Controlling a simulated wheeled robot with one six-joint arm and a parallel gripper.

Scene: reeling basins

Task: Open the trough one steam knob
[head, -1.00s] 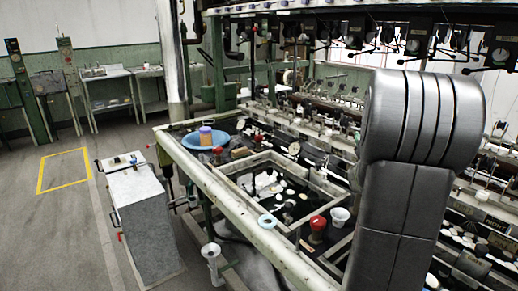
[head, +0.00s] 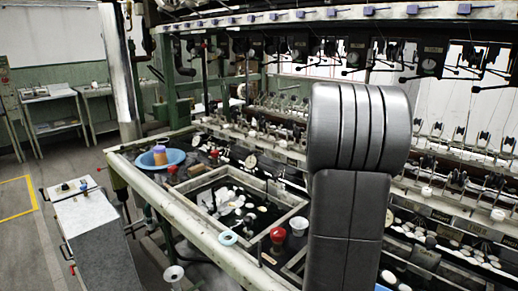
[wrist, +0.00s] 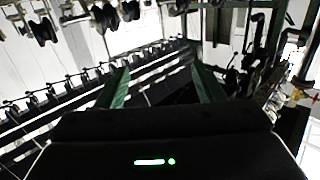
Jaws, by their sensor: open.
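A red knob (head: 277,236) stands upright on the near part of the trough frame (head: 200,234) in the head view, beside a white cup. I cannot tell from any label whether it is the trough one steam knob. My gripper (wrist: 160,70) shows in the wrist view as two green fingers, wide apart, with nothing between them. A small brass and red fitting (wrist: 299,95) shows at the right edge of that view, well away from the fingers. In the head view my arm hides part of the bench, and my gripper is not seen there.
A blue basin (head: 161,158) with an orange and purple item sits at the trough's far left corner. A grey cart (head: 90,235) stands left. Reeling machinery (head: 430,60) fills the back. Open floor lies far left.

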